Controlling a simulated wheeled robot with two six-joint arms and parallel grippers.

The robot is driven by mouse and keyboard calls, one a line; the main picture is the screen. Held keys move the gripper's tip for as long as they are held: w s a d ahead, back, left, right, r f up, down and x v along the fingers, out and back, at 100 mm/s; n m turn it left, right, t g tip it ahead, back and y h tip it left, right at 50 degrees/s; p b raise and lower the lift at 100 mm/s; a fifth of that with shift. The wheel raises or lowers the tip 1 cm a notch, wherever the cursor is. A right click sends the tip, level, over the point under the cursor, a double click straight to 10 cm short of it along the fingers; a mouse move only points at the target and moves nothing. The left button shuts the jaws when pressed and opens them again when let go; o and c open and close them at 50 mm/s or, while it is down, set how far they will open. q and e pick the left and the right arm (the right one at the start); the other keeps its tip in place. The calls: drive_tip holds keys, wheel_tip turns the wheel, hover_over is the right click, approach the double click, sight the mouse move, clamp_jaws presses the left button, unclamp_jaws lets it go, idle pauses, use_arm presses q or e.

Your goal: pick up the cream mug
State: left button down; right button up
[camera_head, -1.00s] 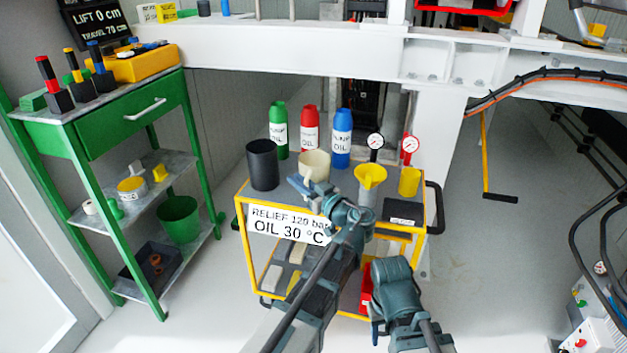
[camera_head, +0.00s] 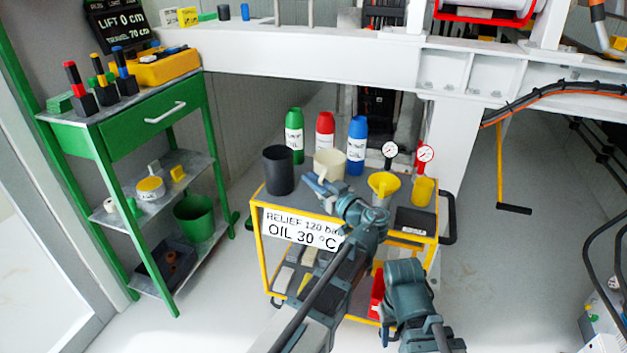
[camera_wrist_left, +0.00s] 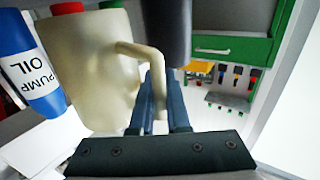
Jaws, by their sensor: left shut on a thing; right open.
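The cream mug (camera_head: 328,163) is at the top shelf of the yellow-framed trolley (camera_head: 300,196), between a dark cup and the blue bottle. My left gripper (camera_head: 317,185) is at its near side. In the left wrist view the mug (camera_wrist_left: 88,70) fills the left part, and its handle passes between the fingers of my left gripper (camera_wrist_left: 160,108), which is shut on it. The mug's underside is hidden, so I cannot tell whether it clears the shelf. My right gripper (camera_head: 387,328) is low in front of the trolley, open and empty, its fingers mostly hidden.
The dark cup (camera_head: 279,171) stands close left of the mug; it also shows in the wrist view (camera_wrist_left: 166,30). Green (camera_head: 294,137), red (camera_head: 325,134) and blue (camera_head: 356,147) bottles stand behind. A yellow funnel (camera_head: 383,184) is to the right. A white beam (camera_head: 310,52) crosses behind.

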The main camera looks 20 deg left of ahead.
use_arm(q)
wheel_tip(320, 180, up, 7)
drive_tip(key=p, duration=0.6)
use_arm(e)
wheel_tip(320, 180, up, 7)
use_arm(q)
drive_tip(key=shift+r+p, duration=0.15)
drive_tip(key=shift+p, duration=0.15)
use_arm(e)
drive_tip(key=shift+r, duration=0.1)
